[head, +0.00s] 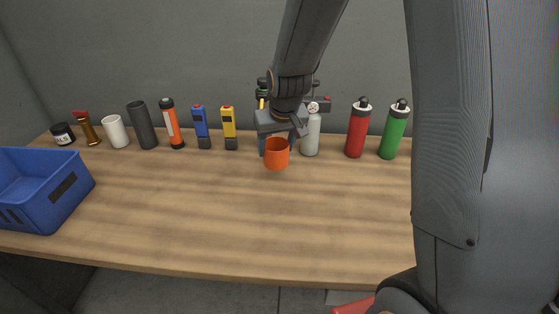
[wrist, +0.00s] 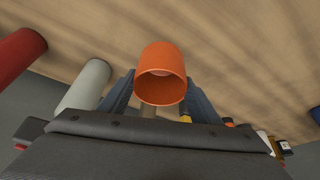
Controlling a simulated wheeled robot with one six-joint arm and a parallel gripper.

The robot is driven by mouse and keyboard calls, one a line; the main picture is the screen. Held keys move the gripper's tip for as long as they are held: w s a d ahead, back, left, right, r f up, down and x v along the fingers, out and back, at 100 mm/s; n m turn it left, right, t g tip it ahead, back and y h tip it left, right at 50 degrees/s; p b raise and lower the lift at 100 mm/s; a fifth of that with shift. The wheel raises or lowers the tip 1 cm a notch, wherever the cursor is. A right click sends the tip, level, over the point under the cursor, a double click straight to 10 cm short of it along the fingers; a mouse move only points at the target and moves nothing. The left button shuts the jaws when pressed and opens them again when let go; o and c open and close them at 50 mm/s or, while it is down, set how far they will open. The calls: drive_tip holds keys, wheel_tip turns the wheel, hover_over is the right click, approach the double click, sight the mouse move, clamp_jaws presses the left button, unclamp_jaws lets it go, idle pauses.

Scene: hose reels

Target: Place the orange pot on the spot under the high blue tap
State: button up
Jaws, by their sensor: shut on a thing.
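The orange pot (head: 276,156) is between the fingers of my gripper (head: 279,146), over the back middle part of the wooden table in the head view. My gripper is shut on it. In the wrist view the pot (wrist: 161,62) sits between the two dark fingers of my gripper (wrist: 158,98), its open mouth facing the camera. I cannot tell whether its base touches the table. No high blue tap and no marked spot can be made out in either view.
A row of bottles, torches and boxes lines the back of the table (head: 200,220), with a red bottle (head: 357,130) and a green bottle (head: 394,132) on the right. A blue crate (head: 72,207) stands at the left. The table's middle and front are clear.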

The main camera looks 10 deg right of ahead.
sight(276, 160)
drive_tip(key=shift+f+p, duration=0.45)
drive_tip(key=shift+f, duration=2.05)
drive_tip(key=shift+f, duration=0.1)
drive_tip(key=o, duration=1.1)
